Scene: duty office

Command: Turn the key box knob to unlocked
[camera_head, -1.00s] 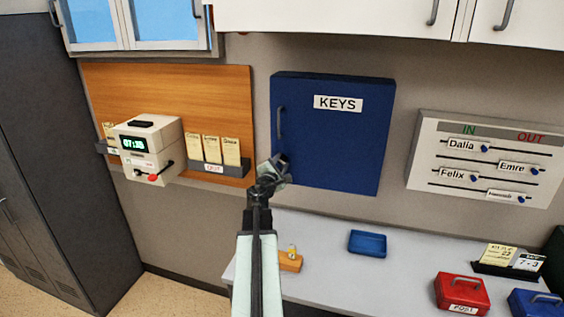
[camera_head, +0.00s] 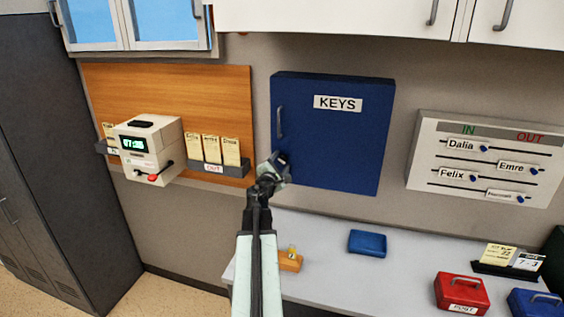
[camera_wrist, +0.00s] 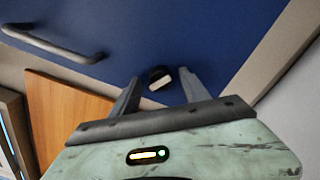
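The key box (camera_head: 335,135) is a dark blue wall cabinet with a white "KEYS" label and a grey handle (camera_head: 280,122) on its left side. Its door is shut. In the wrist view, the knob (camera_wrist: 159,77) is a small dark round piece with a pale bar, on the blue door (camera_wrist: 200,40). My gripper (camera_wrist: 157,85) is open, with one finger on each side of the knob and a visible gap to each. In the head view, my gripper (camera_head: 272,170) is at the door's lower left and hides the knob.
A time clock (camera_head: 148,148) and card racks hang on the wooden board to the left. An in/out board (camera_head: 485,160) is on the right.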

